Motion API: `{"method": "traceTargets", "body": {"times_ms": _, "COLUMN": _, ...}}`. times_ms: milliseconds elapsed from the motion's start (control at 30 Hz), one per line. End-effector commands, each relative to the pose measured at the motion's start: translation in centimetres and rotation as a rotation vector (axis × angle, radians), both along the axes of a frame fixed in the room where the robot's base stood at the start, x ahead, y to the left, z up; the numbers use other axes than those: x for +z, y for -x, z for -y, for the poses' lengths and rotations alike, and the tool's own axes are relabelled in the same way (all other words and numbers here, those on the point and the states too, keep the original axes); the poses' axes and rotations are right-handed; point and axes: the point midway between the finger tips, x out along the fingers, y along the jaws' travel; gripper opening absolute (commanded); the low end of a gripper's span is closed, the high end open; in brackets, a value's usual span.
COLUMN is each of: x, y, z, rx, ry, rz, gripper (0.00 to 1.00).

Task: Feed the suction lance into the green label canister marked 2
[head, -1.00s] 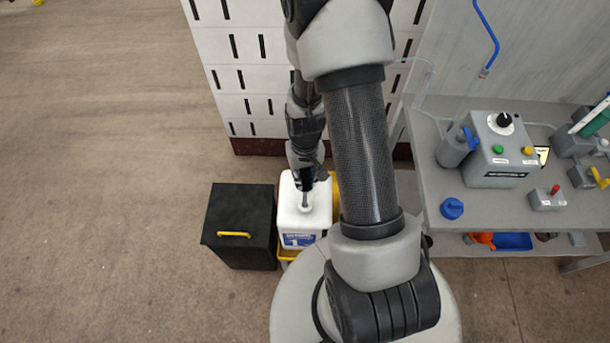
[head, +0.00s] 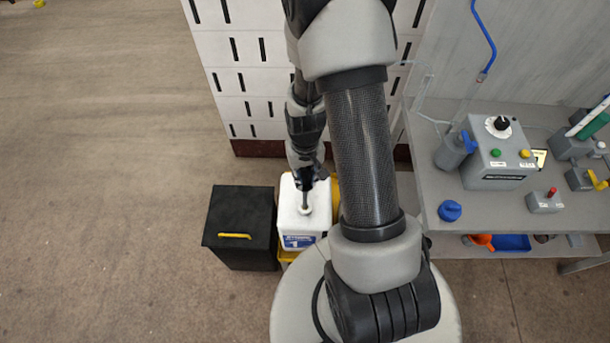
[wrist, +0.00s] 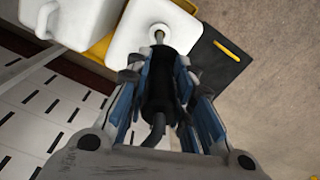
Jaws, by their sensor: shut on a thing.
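My gripper (head: 308,176) is shut on the suction lance (wrist: 157,85), gripping its black body, with a hose at its rear. The lance's grey shaft (head: 305,198) points down at the neck of a white canister (head: 293,222) whose blue label (head: 299,242) is marked 1. In the wrist view the shaft meets that canister's (wrist: 140,42) opening; how deep it sits I cannot tell. A second white canister (wrist: 85,25) with a handle stands beside it in the wrist view; its label is not visible. No green label or number 2 shows. My arm hides that side in the head view.
A black bin (head: 240,215) with a yellow handle stands left of the canister. A yellow tray (wrist: 101,48) lies under the canisters. A white slotted panel (head: 250,75) rises behind. A grey bench (head: 430,190) with a pump box (head: 490,165) stands right.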

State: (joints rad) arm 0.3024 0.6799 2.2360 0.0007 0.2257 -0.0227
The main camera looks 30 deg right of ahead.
Motion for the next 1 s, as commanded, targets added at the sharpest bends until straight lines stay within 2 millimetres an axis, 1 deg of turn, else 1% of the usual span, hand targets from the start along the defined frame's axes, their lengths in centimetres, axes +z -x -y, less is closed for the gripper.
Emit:
{"method": "traceTargets", "body": {"times_ms": 33, "x": 0.5, "y": 0.0, "z": 0.0, "rx": 0.0, "ry": 0.0, "rz": 0.001, "gripper": 0.0}}
{"method": "traceTargets", "body": {"times_ms": 1000, "x": 5.1, "y": 0.0, "z": 0.0, "rx": 0.0, "ry": 0.0, "rz": 0.0, "gripper": 0.0}}
